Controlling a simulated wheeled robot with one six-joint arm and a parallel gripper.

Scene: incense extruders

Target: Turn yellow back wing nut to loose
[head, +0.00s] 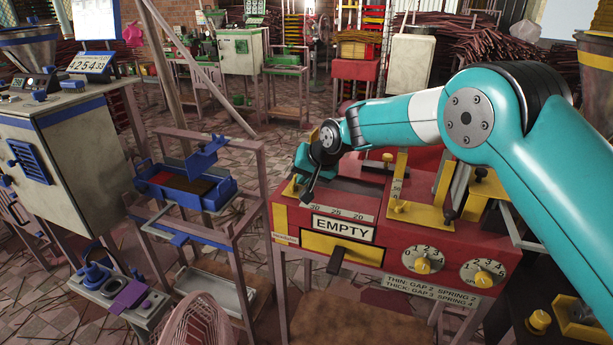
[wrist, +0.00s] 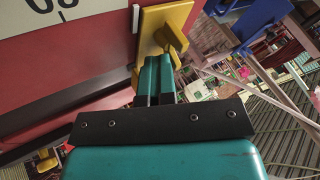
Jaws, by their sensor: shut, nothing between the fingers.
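A yellow wing nut (wrist: 172,38) stands on a yellow plate (wrist: 150,22) at the edge of the red machine in the wrist view. My gripper (wrist: 156,62) is shut and empty. Its teal fingertips overlap the yellow plate, just below the wing nut; I cannot tell whether they touch. In the head view, my gripper (head: 299,174) is at the left end of the red machine (head: 400,245), and a corner of a yellow plate (head: 289,190) shows beside it. The wing nut is hidden there by my gripper. Another yellow knob (head: 387,158) stands farther right on the machine.
The machine's front has an EMPTY sign (head: 343,229), a yellow panel with a dark lever (head: 338,262), and two numbered dials (head: 424,266). A blue tray (head: 190,190) on a frame stands left of the machine, with a gap between. My arm spans the machine's right side.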

